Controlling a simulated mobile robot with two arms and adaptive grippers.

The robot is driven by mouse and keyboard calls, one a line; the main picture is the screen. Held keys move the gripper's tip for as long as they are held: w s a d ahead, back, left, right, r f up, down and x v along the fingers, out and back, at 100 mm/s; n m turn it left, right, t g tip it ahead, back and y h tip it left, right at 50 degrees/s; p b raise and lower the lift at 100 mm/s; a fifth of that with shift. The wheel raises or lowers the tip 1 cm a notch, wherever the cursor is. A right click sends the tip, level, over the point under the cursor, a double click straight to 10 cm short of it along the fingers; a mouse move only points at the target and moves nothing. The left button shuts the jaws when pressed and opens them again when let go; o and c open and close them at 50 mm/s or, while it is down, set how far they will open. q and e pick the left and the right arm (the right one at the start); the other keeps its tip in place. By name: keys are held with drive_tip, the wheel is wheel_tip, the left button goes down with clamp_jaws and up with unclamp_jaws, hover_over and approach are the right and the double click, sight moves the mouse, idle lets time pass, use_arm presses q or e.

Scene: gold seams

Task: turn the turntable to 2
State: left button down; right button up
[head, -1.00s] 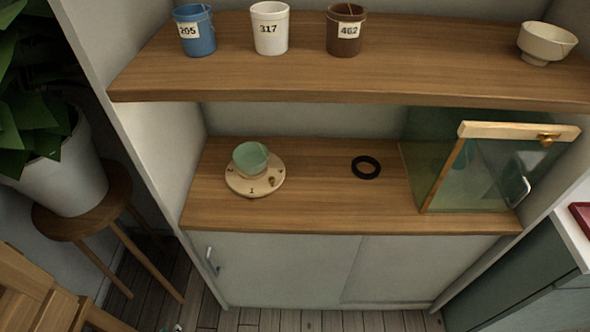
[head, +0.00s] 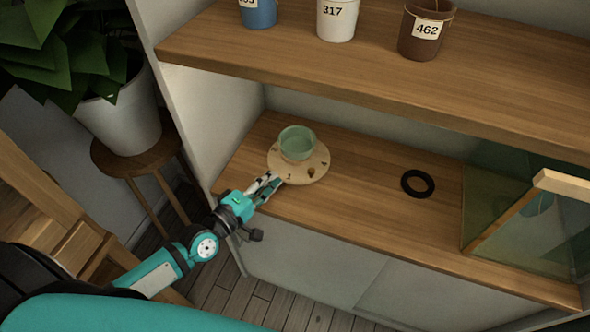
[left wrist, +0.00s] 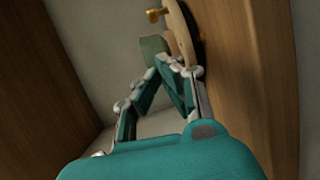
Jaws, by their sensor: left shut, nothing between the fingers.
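The turntable (head: 318,167) is a pale round wooden disc on the cabinet's middle shelf, with dark marks on its rim and a small brass peg (head: 311,172) on its right front. The mark 1 is at its front edge. A green cup (head: 297,144) stands on the disc. My left gripper (head: 276,180) is shut and empty at the disc's front-left edge; I cannot tell whether it touches. In the left wrist view the disc (left wrist: 178,25) and its peg (left wrist: 156,15) show just past the fingertips (left wrist: 180,64). My right gripper is not in view.
A black ring (head: 417,184) lies on the shelf to the right. A green glass case (head: 520,215) with a wooden frame stands beyond it. Numbered cups, such as the white one (head: 337,20), stand on the upper shelf (head: 370,65). A potted plant (head: 125,115) is at left.

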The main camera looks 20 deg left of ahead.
sight(296, 181)
use_arm(q)
drive_tip(key=w+d, duration=0.2)
drive_tip(key=w+d+p, duration=0.1)
drive_tip(key=w, duration=0.1)
drive_tip(key=shift+d+f, duration=0.15)
drive_tip(key=shift+d, duration=0.2)
drive_tip(key=shift+w+d+f, duration=0.1)
drive_tip(key=shift+w+d, duration=0.15)
drive_tip(key=shift+d, duration=0.25)
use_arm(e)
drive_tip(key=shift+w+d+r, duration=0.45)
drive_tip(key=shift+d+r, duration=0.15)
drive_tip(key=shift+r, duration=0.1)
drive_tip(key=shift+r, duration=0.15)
use_arm(q)
drive_tip(key=shift+d+n+y+p, duration=0.2)
drive_tip(key=shift+n+y+p, duration=0.1)
drive_tip(key=shift+y+p, duration=0.25)
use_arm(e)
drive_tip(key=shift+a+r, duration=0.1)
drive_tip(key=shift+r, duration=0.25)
use_arm(q)
drive_tip(key=shift+d+p, duration=0.1)
drive_tip(key=shift+p, duration=0.25)
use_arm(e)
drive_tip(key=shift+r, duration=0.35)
